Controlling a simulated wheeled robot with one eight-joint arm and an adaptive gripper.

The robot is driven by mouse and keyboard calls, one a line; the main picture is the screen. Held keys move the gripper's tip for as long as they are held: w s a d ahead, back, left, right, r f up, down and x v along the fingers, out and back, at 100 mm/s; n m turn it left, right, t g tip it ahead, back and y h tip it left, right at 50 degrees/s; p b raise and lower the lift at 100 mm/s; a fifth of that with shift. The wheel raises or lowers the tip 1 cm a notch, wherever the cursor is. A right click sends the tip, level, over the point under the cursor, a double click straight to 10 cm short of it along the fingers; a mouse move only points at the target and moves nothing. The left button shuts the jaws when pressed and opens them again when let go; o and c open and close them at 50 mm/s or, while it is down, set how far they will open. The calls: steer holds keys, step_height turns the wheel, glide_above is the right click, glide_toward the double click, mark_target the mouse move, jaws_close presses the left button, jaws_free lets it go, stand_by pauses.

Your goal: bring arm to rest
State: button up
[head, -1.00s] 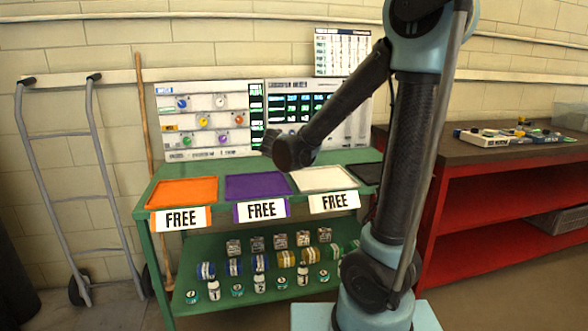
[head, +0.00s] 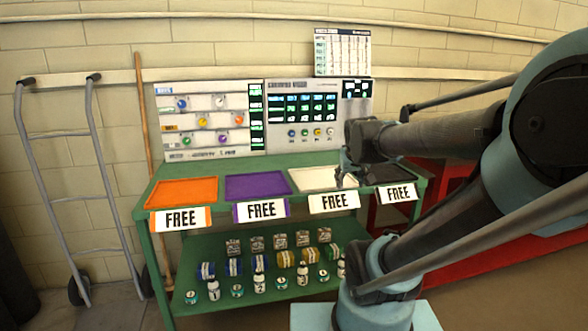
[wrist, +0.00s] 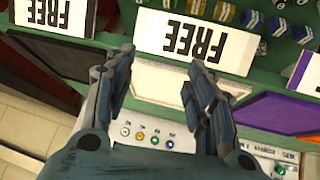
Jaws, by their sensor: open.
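My gripper (head: 347,172) is over the front right of the green bench, above the white tray (head: 310,182) and near the black tray. In the wrist view my gripper (wrist: 162,58) points down with its two fingers apart and nothing between them. The white tray (wrist: 160,90) and its FREE sign (wrist: 198,38) show beyond and between the fingers. My arm reaches in from the right of the head view and hides part of the bench's right end.
The green bench (head: 225,164) also bears an orange tray (head: 184,191) and a purple tray (head: 257,186); FREE signs hang in front. The lower shelf (head: 200,312) holds several small cans and bottles. A board (head: 205,120) stands behind. A hand truck (head: 88,180) leans left; a red bench is right.

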steer(key=s+f+g, duration=0.2)
steer(key=s+f, duration=0.3)
steer(key=s, duration=0.4)
steer(key=s+f+m+g, duration=0.1)
steer(key=s+f+g, duration=0.2)
steer(key=s+f, duration=0.3)
steer(key=s, duration=0.3)
steer(key=shift+d+f+y, duration=0.25)
steer(key=shift+y, duration=0.05)
steer(key=shift+w+f, duration=0.2)
steer(key=shift+w, duration=0.25)
steer(key=c, duration=0.4)
steer(key=shift+d, duration=0.1)
